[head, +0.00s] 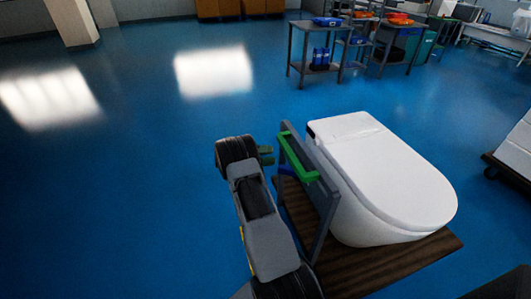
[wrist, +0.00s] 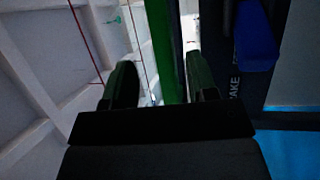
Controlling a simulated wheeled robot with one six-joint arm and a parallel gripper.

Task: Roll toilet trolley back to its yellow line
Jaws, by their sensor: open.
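The toilet trolley has a dark wooden deck (head: 345,274) with a white toilet (head: 380,175) on it. A grey upright panel (head: 318,205) stands at its left end and carries a green handle (head: 297,160) and a blue part (head: 287,171). My gripper (head: 266,155) is open, just left of the handle. In the wrist view, the green handle (wrist: 163,45) shows between the open fingertips (wrist: 162,75), nearer the right one. I cannot tell whether it is within their reach. The blue part (wrist: 256,38) is at right, beside partly hidden lettering. No yellow floor line is clearly visible.
The blue floor (head: 130,180) is clear to the left and behind. A grey table (head: 315,49) with blue bins stands at the back. Another low trolley (head: 508,170) with a white item is at the right edge. A pillar (head: 73,22) stands at the back left.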

